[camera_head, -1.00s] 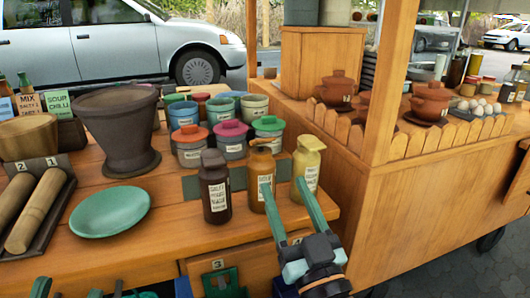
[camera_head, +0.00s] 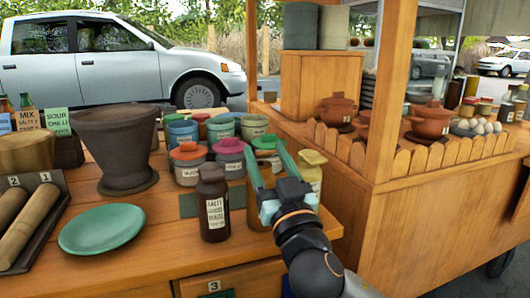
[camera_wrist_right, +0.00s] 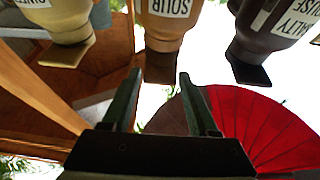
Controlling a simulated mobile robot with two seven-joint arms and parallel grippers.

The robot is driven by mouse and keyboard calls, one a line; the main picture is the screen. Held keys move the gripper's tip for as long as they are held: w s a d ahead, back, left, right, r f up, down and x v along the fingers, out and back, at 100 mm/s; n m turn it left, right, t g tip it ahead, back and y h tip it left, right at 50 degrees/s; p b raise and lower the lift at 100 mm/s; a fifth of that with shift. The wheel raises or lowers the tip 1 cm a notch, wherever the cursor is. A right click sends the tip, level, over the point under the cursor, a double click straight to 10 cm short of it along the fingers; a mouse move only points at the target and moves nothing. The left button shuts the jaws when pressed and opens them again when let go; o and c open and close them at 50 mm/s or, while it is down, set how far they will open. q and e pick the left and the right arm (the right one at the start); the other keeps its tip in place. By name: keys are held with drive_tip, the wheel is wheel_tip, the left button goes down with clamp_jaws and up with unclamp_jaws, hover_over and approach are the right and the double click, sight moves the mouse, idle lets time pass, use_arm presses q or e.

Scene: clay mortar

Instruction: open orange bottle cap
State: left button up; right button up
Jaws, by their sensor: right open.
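The orange bottle (camera_head: 257,216) stands on the cart top between a dark brown bottle (camera_head: 213,205) and a yellow bottle (camera_head: 312,172). My right gripper hides its upper part in the head view. In the right wrist view, which is upside down, the orange bottle (camera_wrist_right: 168,25) hangs from the top with its dark-looking cap (camera_wrist_right: 161,67) toward me. My right gripper (camera_head: 264,152) is open, its green fingers reaching over the bottle. In the wrist view its fingertips (camera_wrist_right: 160,78) flank the cap's near end with nothing gripped. Contact cannot be told. My left gripper is out of view.
Lidded jars (camera_head: 188,165) and open cups stand behind the bottles. A mortar (camera_head: 120,150) and green plate (camera_head: 102,229) are to the left. A wooden post (camera_head: 390,90) and a side counter with clay pots (camera_head: 431,122) are to the right.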

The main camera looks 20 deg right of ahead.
drive_tip(key=shift+w+r, duration=0.25)
drive_tip(key=shift+w, duration=0.45)
clamp_jaws()
